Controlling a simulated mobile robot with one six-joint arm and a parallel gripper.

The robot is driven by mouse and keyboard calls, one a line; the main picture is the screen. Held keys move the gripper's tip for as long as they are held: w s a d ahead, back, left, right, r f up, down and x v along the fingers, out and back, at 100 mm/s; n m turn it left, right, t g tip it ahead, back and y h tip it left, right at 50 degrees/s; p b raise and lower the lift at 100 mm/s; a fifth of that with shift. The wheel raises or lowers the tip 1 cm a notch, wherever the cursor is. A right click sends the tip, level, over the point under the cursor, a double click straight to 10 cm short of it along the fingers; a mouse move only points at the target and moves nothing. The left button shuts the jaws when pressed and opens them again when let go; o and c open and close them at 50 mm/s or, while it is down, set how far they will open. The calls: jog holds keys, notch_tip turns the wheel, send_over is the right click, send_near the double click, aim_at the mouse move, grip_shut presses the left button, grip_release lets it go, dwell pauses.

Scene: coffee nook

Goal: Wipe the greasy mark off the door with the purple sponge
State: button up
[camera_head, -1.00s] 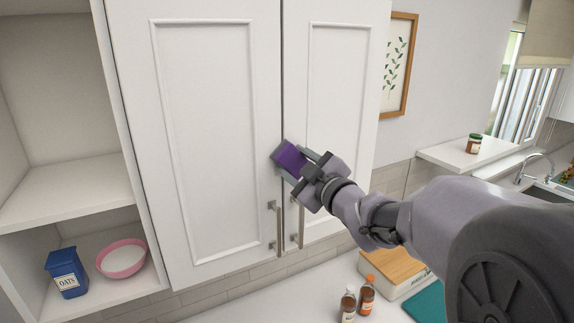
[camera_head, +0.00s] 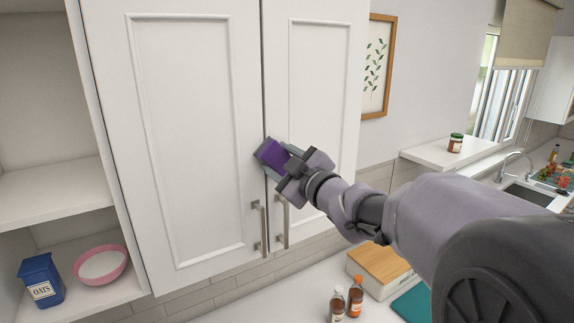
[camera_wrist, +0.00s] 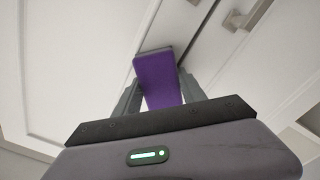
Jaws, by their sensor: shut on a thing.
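The purple sponge (camera_head: 272,156) is held between the fingers of my gripper (camera_head: 282,160), with its grey face at or close to the white cabinet doors. It sits by the gap between the left door (camera_head: 195,140) and the right door (camera_head: 315,85), above the handles. In the wrist view the sponge (camera_wrist: 158,80) stands out between the two fingers of my gripper (camera_wrist: 158,92), its grey end toward the door. I cannot tell whether it touches. No greasy mark is visible on the doors; any under the sponge or arm is hidden.
Two metal bar handles (camera_head: 263,228) (camera_head: 282,222) stick out just below the gripper. Open shelves at left hold an oats box (camera_head: 41,280) and a pink bowl (camera_head: 100,265). Two bottles (camera_head: 337,304) (camera_head: 355,297) and a wooden-topped box (camera_head: 379,263) stand on the counter below.

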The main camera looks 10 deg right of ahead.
aim_at(278, 161)
jog(key=shift+a, duration=0.15)
jog(key=shift+b+v, duration=0.35)
jog(key=shift+v, duration=2.5)
jog(key=v, duration=0.3)
jog(key=shift+a, duration=0.1)
jog(key=shift+b+x, duration=0.65)
jog(key=shift+x, duration=2.65)
jog(key=shift+x, duration=1)
